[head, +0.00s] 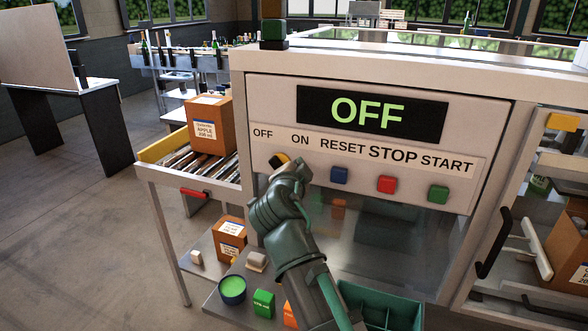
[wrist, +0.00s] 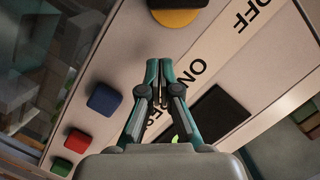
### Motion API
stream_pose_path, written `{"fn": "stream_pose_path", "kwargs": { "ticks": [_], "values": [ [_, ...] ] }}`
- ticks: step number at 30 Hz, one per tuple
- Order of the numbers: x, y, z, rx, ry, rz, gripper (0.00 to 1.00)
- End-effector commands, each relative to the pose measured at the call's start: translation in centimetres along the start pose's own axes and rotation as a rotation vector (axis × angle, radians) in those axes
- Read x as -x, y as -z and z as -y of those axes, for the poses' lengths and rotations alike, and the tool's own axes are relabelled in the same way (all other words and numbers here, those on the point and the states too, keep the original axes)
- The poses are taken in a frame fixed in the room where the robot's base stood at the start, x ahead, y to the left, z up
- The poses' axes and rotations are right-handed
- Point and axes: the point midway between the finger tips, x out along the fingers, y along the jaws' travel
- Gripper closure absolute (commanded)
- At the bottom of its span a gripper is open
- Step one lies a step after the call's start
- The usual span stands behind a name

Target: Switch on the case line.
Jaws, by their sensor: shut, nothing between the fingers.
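The case line's control panel (head: 240,110) carries a dark display (head: 372,114) reading OFF in green. Below it runs a label strip with OFF, ON, RESET, STOP and START. A black and yellow rotary switch (head: 279,159) sits below and between OFF and ON, partly hidden by my gripper. It also shows at the top of the wrist view (wrist: 176,14). My gripper (head: 294,165) is shut and empty, just in front of the panel near the switch. In the wrist view its fingertips (wrist: 159,66) are beside the ON label, apart from the switch in the picture.
Blue (head: 339,175), red (head: 386,184) and green (head: 438,194) buttons lie right of the switch. A roller conveyor (head: 180,163) with a cardboard box (head: 211,123) stands at left. A green-filled bowl (head: 232,290) and small boxes sit below the panel. A black handle (head: 493,243) is at right.

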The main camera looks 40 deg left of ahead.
Motion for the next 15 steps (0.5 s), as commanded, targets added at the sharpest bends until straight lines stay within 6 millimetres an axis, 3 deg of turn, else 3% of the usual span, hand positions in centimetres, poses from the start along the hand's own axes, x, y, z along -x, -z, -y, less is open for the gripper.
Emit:
{"fn": "stream_pose_path", "kwargs": {
  "ticks": [1,6,15],
  "values": [
    [-1.2,0.2,0.3,0.001,-0.003,-0.001,1.00],
    [-1.4,-2.2,0.1,0.002,0.000,0.002,1.00],
    [-1.7,-3.8,0.0,0.001,0.001,0.000,1.00]
  ]
}}
